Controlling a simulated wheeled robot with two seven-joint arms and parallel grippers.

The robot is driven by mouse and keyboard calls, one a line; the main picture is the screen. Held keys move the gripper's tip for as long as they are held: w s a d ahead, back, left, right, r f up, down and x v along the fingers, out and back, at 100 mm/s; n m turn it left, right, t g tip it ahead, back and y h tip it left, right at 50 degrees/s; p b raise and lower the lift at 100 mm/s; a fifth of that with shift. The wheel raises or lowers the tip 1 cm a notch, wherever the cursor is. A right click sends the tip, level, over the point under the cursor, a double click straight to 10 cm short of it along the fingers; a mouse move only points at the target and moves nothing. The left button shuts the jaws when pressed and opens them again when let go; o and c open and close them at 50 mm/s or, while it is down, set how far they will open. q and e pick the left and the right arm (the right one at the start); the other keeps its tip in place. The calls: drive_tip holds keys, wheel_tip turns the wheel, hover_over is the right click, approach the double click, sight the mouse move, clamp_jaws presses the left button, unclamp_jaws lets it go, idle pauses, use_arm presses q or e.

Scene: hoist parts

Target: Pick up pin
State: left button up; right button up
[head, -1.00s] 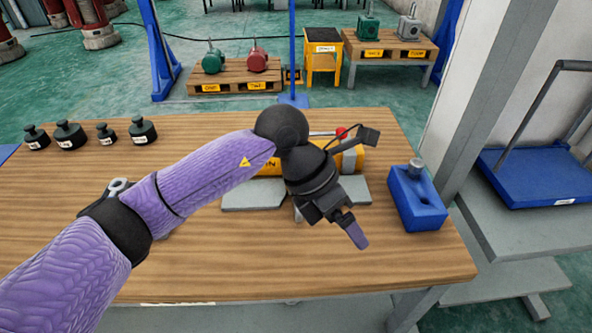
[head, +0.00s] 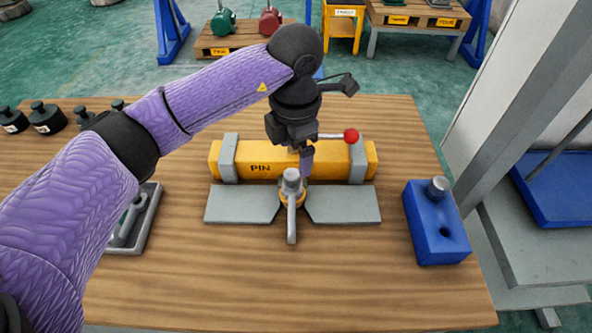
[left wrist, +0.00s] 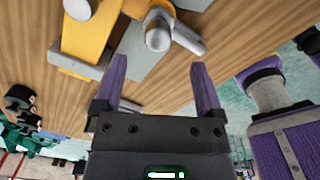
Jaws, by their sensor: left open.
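A yellow bar labelled PIN (head: 230,163) lies on the table under two grey straps. In front of it a short upright grey metal cylinder (head: 291,178) stands in a yellow collar, with a grey handle pointing toward me. The cylinder also shows in the left wrist view (left wrist: 158,38). A second grey cylinder (head: 438,187) stands in the blue block (head: 432,232); I cannot tell which cylinder is the pin. My left gripper (head: 306,162) points down just behind the collared cylinder. In the left wrist view it (left wrist: 160,78) is open and empty, with that cylinder beyond the fingertips.
Grey plates (head: 345,204) flank the collared cylinder. A red-knobbed lever (head: 350,135) sticks out beside the gripper. A grey tray (head: 148,225) lies left, partly behind my arm. Black weights (head: 46,118) stand far left. The front of the table is clear.

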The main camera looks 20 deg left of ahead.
sight(292, 173)
use_arm(q)
drive_tip(key=f, duration=0.2)
drive_tip(key=f+b, duration=0.1)
drive_tip(key=f, duration=0.2)
drive_tip(key=f+b, duration=0.1)
drive_tip(key=f, duration=0.2)
drive_tip(key=shift+a, duration=0.3)
drive_tip(key=shift+r, duration=0.1)
drive_tip(key=c, duration=1.2)
clamp_jaws()
use_arm(e)
drive_tip(key=shift+s+d+f, duration=0.25)
drive_tip(key=shift+s+f, duration=0.15)
drive_tip(key=shift+f, duration=0.1)
drive_tip(key=shift+s+d+f, duration=0.25)
drive_tip(key=shift+s+f, duration=0.1)
drive_tip(key=shift+f, duration=0.15)
